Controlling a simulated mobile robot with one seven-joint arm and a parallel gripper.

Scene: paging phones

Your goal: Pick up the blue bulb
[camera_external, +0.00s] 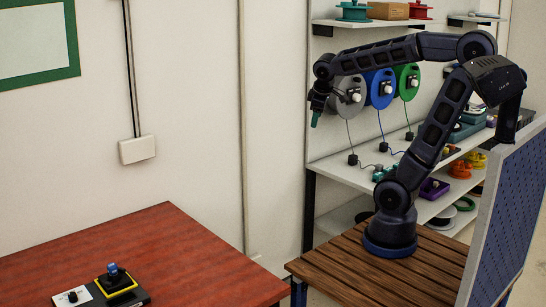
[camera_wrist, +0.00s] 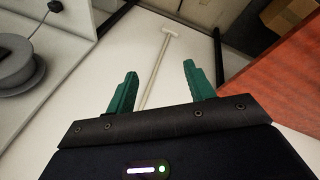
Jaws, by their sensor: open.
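A small blue piece (camera_external: 113,267), which looks like the blue bulb, sits on top of a black and yellow holder (camera_external: 117,281) on the red table (camera_external: 187,237), near the front left. It is too small to make out its shape well. My gripper (camera_external: 316,119) is high in the air, to the right of the red table and in front of the wall, far from the blue piece. In the wrist view my gripper (camera_wrist: 160,69) shows two green fingers spread apart with nothing between them. The blue piece is not in the wrist view.
A small white plate with a black knob (camera_external: 72,297) is left of the holder. Shelves (camera_external: 340,166) with reels stand behind my arm. A blue perforated panel (camera_external: 508,222) is at the right. The wrist view shows floor, a grey reel (camera_wrist: 22,68) and the red tabletop (camera_wrist: 280,85).

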